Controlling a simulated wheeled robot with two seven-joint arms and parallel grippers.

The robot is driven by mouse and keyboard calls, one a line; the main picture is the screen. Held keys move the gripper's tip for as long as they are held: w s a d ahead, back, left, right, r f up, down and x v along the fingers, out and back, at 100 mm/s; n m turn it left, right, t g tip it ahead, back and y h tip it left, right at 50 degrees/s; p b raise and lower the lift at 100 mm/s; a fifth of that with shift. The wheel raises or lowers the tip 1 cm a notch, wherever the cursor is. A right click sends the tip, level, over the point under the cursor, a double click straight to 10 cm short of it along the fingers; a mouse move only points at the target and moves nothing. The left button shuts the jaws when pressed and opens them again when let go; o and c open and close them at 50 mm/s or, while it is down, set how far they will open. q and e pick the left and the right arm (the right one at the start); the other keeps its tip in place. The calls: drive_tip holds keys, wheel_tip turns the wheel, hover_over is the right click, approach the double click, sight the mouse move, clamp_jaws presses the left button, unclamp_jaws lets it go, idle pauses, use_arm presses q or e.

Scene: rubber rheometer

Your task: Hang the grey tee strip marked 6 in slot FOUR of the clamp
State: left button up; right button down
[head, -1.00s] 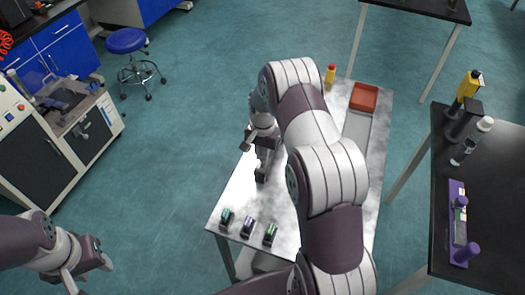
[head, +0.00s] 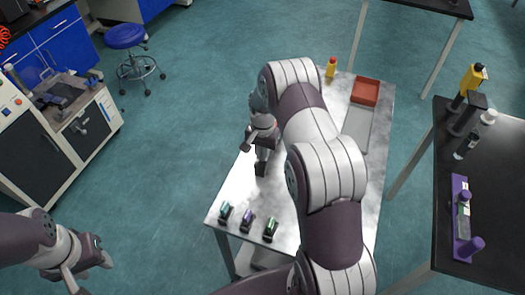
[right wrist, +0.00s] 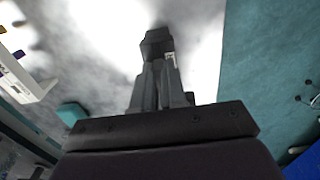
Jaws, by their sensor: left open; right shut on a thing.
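My right gripper (head: 261,168) is over the left part of the light table, fingers pointing down. In the right wrist view its fingers (right wrist: 158,45) are closed together, with a small pale mark (right wrist: 171,60) near the tips. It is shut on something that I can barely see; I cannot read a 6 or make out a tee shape. My left gripper (head: 89,272) is open and empty over the floor at lower left, away from the table.
The light table (head: 232,190) bears several small dark holders (head: 246,221) at its near edge, a red tray (head: 365,92) and a yellow bottle (head: 331,67) at the far end. My right arm hides its middle. A dark bench (head: 495,225) stands right; a bench-top machine (head: 60,115) stands left.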

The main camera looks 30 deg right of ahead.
drive_tip(key=shift+f, duration=0.3)
drive_tip(key=c, duration=1.1)
unclamp_jaws()
wheel_tip(320, 180, up, 6)
drive_tip(key=p, duration=0.4)
drive_tip(key=shift+r+p, duration=0.15)
drive_tip(key=shift+p, duration=0.15)
